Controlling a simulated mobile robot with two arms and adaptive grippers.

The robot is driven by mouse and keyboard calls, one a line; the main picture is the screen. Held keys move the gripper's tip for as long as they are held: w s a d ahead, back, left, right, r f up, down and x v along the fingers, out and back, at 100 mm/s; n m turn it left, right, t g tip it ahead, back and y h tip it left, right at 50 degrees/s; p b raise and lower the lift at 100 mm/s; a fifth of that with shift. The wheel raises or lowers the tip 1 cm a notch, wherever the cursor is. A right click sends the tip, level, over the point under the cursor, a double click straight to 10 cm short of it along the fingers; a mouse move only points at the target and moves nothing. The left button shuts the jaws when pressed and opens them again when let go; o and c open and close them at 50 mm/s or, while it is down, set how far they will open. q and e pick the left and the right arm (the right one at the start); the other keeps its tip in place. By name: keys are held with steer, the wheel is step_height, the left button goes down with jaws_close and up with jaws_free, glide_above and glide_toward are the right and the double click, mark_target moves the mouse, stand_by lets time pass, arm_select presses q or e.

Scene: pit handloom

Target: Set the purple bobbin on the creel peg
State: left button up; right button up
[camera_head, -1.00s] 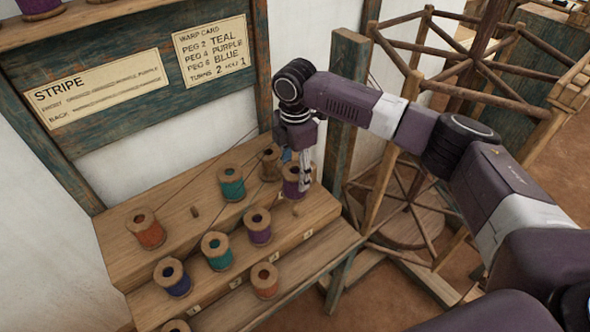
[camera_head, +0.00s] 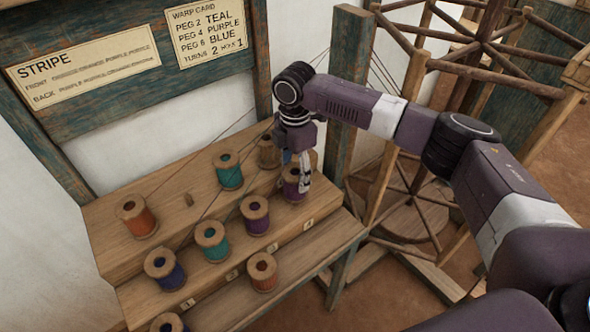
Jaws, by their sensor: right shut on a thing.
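The purple bobbin (camera_head: 292,187) is upright at the right end of the stepped wooden creel (camera_head: 130,262). My right gripper (camera_head: 304,180) is shut on it from above and its right side. The bobbin's lower end is at the spot where a bare peg showed earlier; that peg is now hidden. I cannot tell whether the bobbin is seated on it or just above. Another purple bobbin (camera_head: 255,216) stands to its left on the creel. My left gripper is not in view.
Teal bobbins (camera_head: 228,172), an orange one (camera_head: 138,217), a blue one (camera_head: 164,270) and brown ones (camera_head: 268,152) stand close by. A post (camera_head: 350,100) and a wooden reel frame (camera_head: 480,70) rise at right.

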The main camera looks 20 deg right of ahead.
steer(key=shift+a+f+b, duration=0.1)
steer(key=shift+f+b, duration=0.35)
steer(key=shift+f, duration=1.45)
steer(key=o, duration=1.7)
steer(key=shift+r, duration=0.1)
step_height(320, 180, up, 7)
steer(key=p, duration=0.7)
steer(key=shift+p, duration=0.35)
